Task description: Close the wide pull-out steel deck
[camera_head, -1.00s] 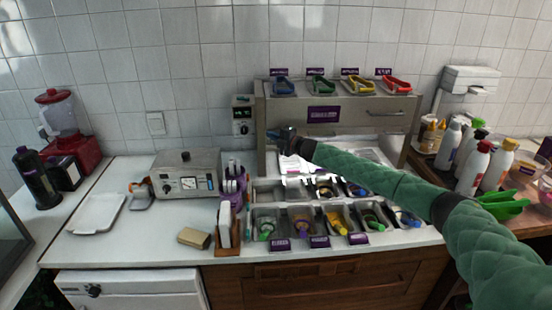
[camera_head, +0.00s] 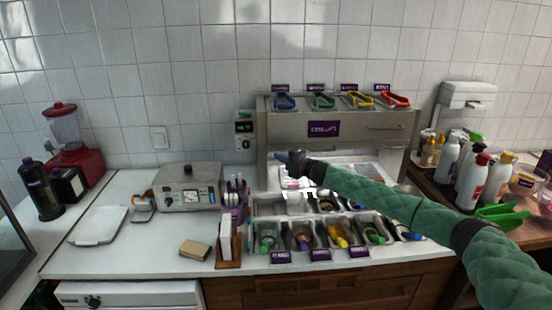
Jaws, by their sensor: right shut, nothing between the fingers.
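The steel unit (camera_head: 350,128) stands at the back of the counter, with a wide front panel that carries a purple label and a bar handle (camera_head: 386,127). Below the panel is an opening with a pale flat surface (camera_head: 345,170); I cannot tell how far the deck is pulled out. My right arm, in a green sleeve, reaches in from the right across the topping bins. Its dark right gripper (camera_head: 284,157) is shut and empty, in front of the left part of the opening. Whether it touches the steel is unclear. My left gripper is not in view.
Topping bins (camera_head: 303,233) with coloured scoops stand in front of the unit. Coloured scoops (camera_head: 358,99) lie on its top. Bottles (camera_head: 480,172) stand at the right. A grey appliance (camera_head: 188,186) and a cutlery holder (camera_head: 234,196) stand at the left.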

